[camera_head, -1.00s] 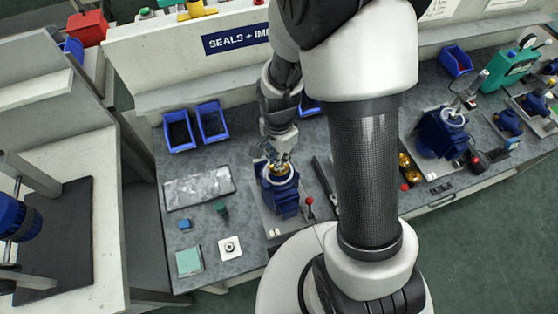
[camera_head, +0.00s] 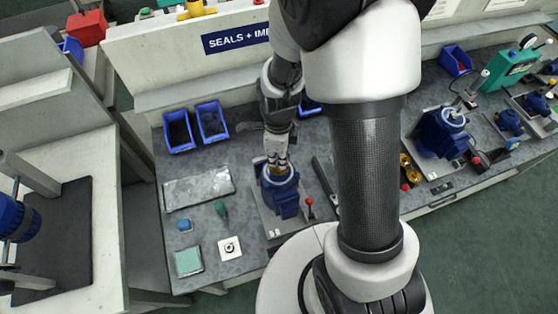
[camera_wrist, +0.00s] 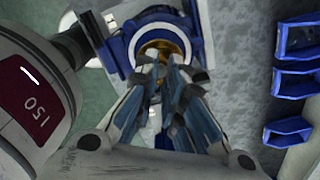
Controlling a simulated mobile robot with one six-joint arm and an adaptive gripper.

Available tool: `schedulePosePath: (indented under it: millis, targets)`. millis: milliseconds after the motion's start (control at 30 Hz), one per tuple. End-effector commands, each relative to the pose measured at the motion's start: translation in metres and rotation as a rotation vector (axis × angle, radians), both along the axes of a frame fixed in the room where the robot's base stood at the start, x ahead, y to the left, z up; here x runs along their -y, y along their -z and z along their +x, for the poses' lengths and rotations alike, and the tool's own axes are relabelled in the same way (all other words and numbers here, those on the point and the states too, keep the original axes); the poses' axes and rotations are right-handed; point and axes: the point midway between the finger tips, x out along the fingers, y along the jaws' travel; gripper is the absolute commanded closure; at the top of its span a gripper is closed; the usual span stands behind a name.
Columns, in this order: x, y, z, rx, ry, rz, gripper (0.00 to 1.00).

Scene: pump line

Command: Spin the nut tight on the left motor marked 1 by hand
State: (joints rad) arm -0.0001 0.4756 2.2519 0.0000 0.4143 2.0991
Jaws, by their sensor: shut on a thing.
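The blue motor (camera_head: 285,200) stands on a light plate on the grey bench, left of my arm. It also shows in the wrist view (camera_wrist: 113,36), with a pale ring and brass-coloured metal at its top. My gripper (camera_head: 277,167) is directly over the motor's top, pointing down. In the wrist view my gripper (camera_wrist: 168,68) has its fingers close together at the brass-coloured nut (camera_wrist: 155,48). The fingers hide much of the nut, and its thread cannot be seen. The number on the motor cannot be read.
Blue bins (camera_head: 212,122) stand at the back of the bench. A red-knobbed lever (camera_head: 309,202) stands close right of the motor. Another blue motor (camera_head: 441,134) is farther right.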

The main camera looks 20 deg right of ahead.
Motion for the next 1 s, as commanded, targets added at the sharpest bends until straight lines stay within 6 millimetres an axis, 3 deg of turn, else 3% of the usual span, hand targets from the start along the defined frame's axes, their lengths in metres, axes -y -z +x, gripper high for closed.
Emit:
schedulePosePath:
  millis: [167, 533, 800, 1000]
  targets:
    - [-0.0001, 0.0001, -0.0001, 0.0, 0.162, 0.0, 1.0]
    - [0.0, 0.0001, 0.0, 0.0, 0.22, 0.0, 1.0]
    - [0.0, 0.0004, 0.0, 0.0, 0.607, 0.0, 1.0]
    - [-0.0001, 0.0003, 0.0001, 0.0, 0.78, 0.0, 1.0]
